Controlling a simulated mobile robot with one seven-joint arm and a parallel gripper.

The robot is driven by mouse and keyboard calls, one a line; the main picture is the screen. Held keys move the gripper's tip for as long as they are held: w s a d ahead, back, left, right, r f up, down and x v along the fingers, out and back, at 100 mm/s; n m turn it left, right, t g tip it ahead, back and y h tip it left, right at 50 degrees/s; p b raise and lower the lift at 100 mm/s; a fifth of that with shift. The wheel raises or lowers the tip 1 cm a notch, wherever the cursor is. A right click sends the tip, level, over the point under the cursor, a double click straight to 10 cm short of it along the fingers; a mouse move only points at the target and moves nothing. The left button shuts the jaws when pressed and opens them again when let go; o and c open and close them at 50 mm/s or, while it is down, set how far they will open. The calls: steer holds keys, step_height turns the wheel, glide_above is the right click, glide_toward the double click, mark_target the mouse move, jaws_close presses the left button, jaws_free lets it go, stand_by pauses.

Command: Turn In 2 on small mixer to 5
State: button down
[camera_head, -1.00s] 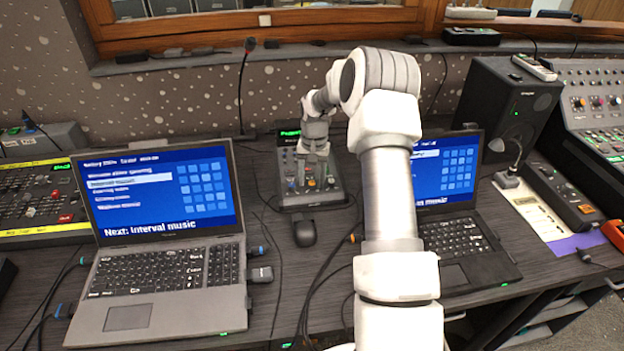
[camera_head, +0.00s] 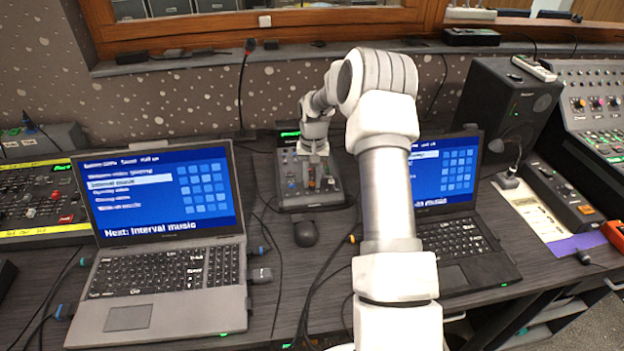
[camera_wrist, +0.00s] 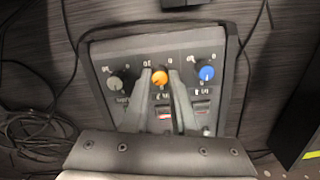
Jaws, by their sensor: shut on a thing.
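The small mixer (camera_head: 288,191) sits on the desk between the two laptops, and it also shows in the wrist view (camera_wrist: 103,55). Three knobs stand in a row in the wrist view: a grey one (camera_wrist: 115,84), an orange one (camera_wrist: 159,77) and a blue one (camera_wrist: 206,73). My gripper (camera_wrist: 160,86) reaches down from above, with its fingers on either side of the orange knob, shut on it. It also shows over the mixer in the head view (camera_head: 315,180).
A black mouse (camera_head: 305,233) lies in front of the mixer. The left laptop (camera_head: 165,240) and right laptop (camera_head: 460,235) flank it closely. Cables (camera_head: 322,278) run across the desk, and a speaker (camera_head: 510,105) stands at the back right.

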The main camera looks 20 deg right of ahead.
mark_target(307, 191)
steer(key=n+p, duration=0.1)
steer(key=n, duration=0.5)
steer(key=shift+h, duration=0.3)
steer(key=n, duration=0.5)
steer(key=shift+a, duration=0.1)
steer(key=shift+h, duration=0.3)
steer(key=c, duration=0.7)
jaws_free()
step_height(307, 191, up, 18)
steer(key=a+p, duration=0.1)
steer(key=p, duration=0.1)
steer(key=shift+a+f, duration=0.2)
steer(key=shift+f, duration=0.05)
steer(key=shift+s+f, duration=0.1)
steer(key=shift+s, duration=0.1)
